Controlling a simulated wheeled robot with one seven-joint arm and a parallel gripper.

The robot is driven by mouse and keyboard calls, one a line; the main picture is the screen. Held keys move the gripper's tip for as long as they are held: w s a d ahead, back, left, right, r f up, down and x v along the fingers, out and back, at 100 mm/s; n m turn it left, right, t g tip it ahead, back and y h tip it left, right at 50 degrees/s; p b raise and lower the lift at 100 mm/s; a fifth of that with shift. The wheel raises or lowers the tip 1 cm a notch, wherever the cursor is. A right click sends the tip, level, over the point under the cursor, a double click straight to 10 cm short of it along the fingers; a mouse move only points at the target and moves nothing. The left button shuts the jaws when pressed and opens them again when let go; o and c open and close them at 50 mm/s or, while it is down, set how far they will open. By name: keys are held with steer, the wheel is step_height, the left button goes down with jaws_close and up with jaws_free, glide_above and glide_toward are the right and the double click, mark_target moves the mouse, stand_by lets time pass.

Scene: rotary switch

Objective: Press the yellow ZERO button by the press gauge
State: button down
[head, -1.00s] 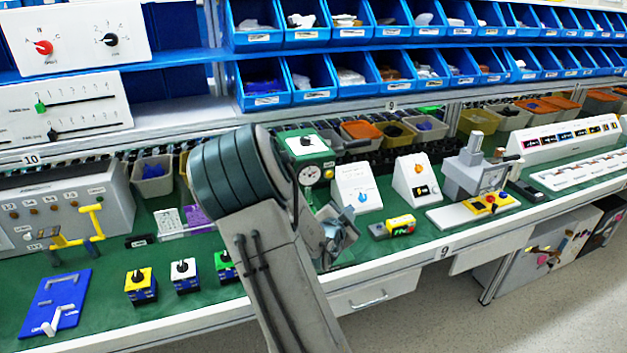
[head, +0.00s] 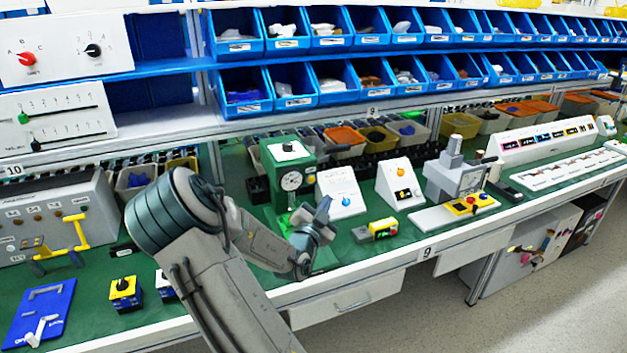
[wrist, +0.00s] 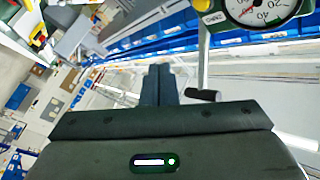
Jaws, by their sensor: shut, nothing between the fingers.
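The green press (head: 285,155) stands on the bench with its round white dial gauge (head: 291,181) facing forward. The gauge also shows at the top right of the wrist view (wrist: 262,8). The yellow ZERO button (wrist: 201,4) is at the top edge of the wrist view, left of the gauge, partly cut off. In the head view it is too small to make out clearly. My gripper (head: 325,207) is in front and to the right of the press, below gauge height. Its fingers (wrist: 160,85) are shut and empty, apart from the button.
A lever with a black knob (wrist: 203,95) hangs right of my fingers in the wrist view. Blue bins (head: 335,84) line the shelf above.

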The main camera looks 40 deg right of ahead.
mark_target(311, 179)
steer(key=w+d, duration=0.1)
steer(key=w, duration=0.6)
steer(key=shift+w+d, duration=0.25)
steer(key=shift+d, duration=0.15)
steer(key=shift+w+f+b, duration=0.1)
steer(key=shift+w+b, duration=0.05)
steer(key=shift+b, duration=0.25)
stand_by(1.3)
steer(key=shift+w+d+b, duration=0.1)
steer(key=shift+w+b, duration=0.2)
steer(key=shift+w+d+b, duration=0.1)
steer(key=shift+w+b, duration=0.3)
stand_by(0.7)
steer(key=shift+s, duration=0.15)
steer(key=shift+s+a+b, duration=0.2)
steer(key=shift+s+b, duration=0.25)
steer(key=shift+s, duration=0.2)
